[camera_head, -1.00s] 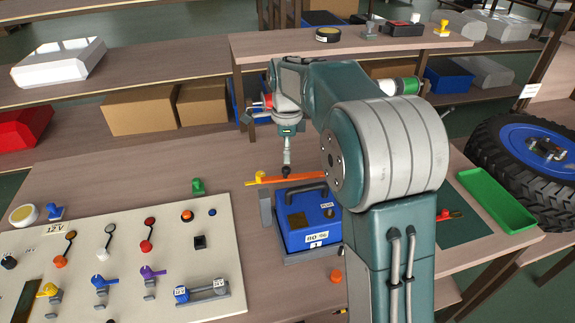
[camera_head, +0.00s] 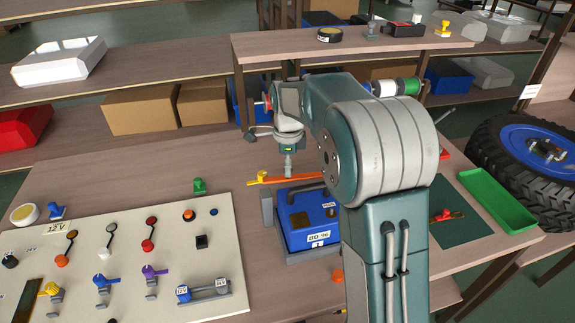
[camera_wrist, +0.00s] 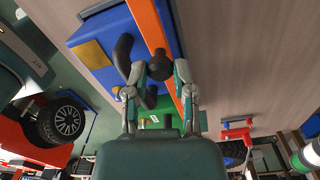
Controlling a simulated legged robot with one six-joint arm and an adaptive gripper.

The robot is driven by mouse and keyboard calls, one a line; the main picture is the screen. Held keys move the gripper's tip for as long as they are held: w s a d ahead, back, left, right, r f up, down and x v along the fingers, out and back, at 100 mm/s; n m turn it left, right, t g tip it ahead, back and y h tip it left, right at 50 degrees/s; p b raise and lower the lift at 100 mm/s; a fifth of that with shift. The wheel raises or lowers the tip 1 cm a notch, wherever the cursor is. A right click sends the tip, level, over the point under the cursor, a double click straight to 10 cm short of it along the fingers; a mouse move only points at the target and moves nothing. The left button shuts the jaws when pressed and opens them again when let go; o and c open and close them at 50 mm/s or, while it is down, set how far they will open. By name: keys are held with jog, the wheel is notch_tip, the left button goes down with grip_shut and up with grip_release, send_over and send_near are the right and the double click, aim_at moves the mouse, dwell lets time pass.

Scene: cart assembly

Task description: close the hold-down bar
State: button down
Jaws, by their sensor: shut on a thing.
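The orange hold-down bar (camera_head: 308,177) runs across above the blue battery box (camera_head: 308,228) in the head view. A yellow piece (camera_head: 263,175) sits near its left end. In the wrist view the bar (camera_wrist: 147,22) passes over the box (camera_wrist: 120,30) and carries a round black knob (camera_wrist: 160,66). My gripper (camera_wrist: 160,72) has one finger on each side of the knob and is shut on it. In the head view my gripper (camera_head: 289,173) points down at the bar and hides the knob. My arm hides part of the box's right side.
A light control panel (camera_head: 130,260) with switches and levers lies at the left. A green tray (camera_head: 497,200) and a large wheel (camera_head: 535,160) are at the right. A raised shelf (camera_head: 280,45) stands behind my arm. Bare tabletop shows left of the box.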

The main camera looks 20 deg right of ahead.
aim_at(284, 178)
jog(key=shift+h, duration=0.6)
jog(key=shift+a+f, duration=0.25)
jog(key=shift+f, duration=0.8)
jog(key=shift+a+f, duration=0.25)
jog(key=shift+f, duration=0.8)
jog(key=shift+c, duration=2.3)
grip_release()
jog(key=shift+w+f, duration=0.1)
notch_tip(284, 178, up, 12)
jog(key=a, duration=0.1)
jog(key=shift+w+a, duration=0.2)
jog(key=shift+a, duration=0.05)
